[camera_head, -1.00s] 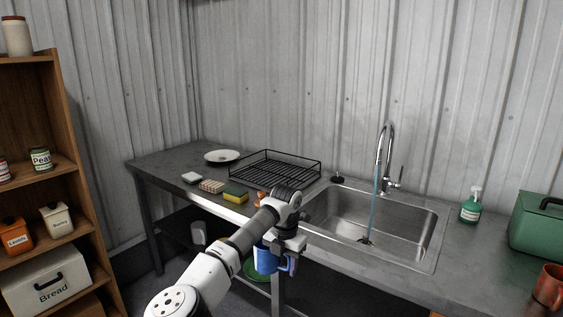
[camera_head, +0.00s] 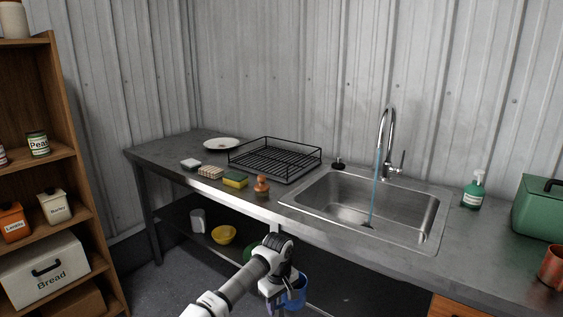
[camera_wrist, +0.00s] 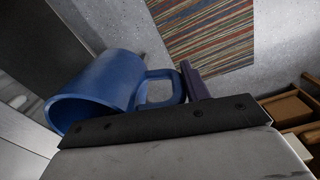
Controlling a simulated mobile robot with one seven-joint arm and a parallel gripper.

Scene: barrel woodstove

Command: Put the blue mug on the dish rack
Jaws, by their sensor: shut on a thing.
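The blue mug (camera_head: 294,291) is held by my gripper (camera_head: 279,292), in front of the counter and below its top edge. In the wrist view the mug (camera_wrist: 112,88) lies tilted, its open rim to the lower left and its handle to the right. A finger of my gripper (camera_wrist: 190,88) is at the handle; the exact grip is partly hidden. The black wire dish rack (camera_head: 274,160) stands on the counter left of the sink. It looks empty and is up and behind my gripper.
The sink (camera_head: 365,212) has water running from the faucet (camera_head: 385,140). The counter's front edge lies between mug and rack. A yellow bowl (camera_head: 223,235) is on the lower shelf.

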